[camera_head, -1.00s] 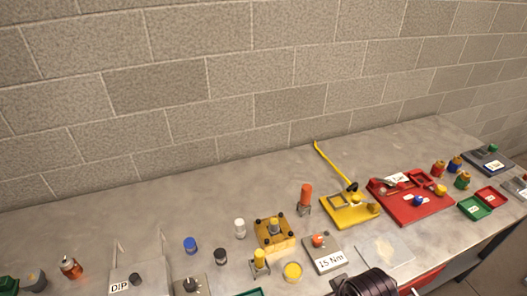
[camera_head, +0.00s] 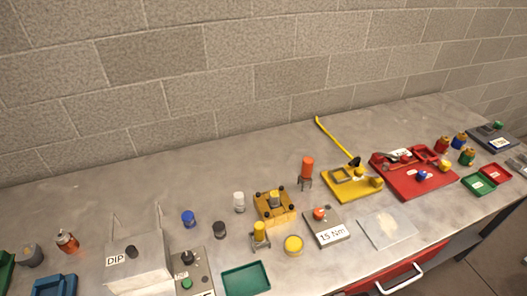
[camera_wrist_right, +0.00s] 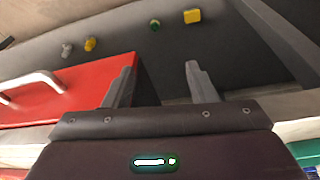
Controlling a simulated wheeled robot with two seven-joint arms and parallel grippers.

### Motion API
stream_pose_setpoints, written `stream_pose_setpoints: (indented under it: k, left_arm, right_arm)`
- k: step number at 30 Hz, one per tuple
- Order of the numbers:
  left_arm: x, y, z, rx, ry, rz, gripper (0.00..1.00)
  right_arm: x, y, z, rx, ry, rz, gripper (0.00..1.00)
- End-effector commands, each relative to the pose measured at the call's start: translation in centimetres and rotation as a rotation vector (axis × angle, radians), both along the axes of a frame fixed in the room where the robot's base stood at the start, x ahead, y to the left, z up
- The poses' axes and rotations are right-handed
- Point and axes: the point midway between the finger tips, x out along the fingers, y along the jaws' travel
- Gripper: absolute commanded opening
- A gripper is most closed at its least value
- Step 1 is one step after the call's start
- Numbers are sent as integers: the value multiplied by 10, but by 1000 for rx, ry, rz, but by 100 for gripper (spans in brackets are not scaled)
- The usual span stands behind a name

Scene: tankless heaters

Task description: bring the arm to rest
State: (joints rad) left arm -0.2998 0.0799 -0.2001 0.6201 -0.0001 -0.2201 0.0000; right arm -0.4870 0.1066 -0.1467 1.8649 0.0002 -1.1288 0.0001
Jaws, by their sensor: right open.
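My right gripper (camera_wrist_right: 160,88) shows in the right wrist view, its two grey fingers apart with nothing between them. Beyond the fingers is the dark grey front of the workbench, and a red drawer (camera_wrist_right: 75,92) with a pale handle is at the left. The right gripper is not visible in the head view now. My left gripper is in neither view.
The workbench (camera_head: 100,195) holds a DIP box (camera_head: 137,262), a yellow block (camera_head: 275,206), a 15 Nm device (camera_head: 326,226), a yellow tray (camera_head: 351,183) and a red tray (camera_head: 412,174). The red drawer with its handle (camera_head: 400,279) is at the bench's front.

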Motion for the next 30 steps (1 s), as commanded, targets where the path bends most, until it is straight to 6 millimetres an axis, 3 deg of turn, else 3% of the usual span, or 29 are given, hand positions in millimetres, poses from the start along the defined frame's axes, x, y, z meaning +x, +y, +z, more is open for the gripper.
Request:
stream_pose_setpoints:
  k: [1,6,12,15,18,21,30]
  left_arm:
    - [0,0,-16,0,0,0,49]
    - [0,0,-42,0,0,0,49]
    - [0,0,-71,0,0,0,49]
    - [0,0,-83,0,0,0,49]
    - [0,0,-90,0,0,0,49]
    - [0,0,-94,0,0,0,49]
    - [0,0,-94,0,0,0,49]
  right_arm:
    - [-9,-1,-49,-2,22,2,52]
    - [-50,-7,-174,-8,61,10,52]
    - [-126,-19,-294,-14,107,20,52]
    - [-165,-27,-334,-16,124,25,52]
    - [-197,-33,-358,-18,138,29,52]
    - [-217,-37,-371,-20,144,31,52]
    - [-228,-40,-374,-20,147,33,52]
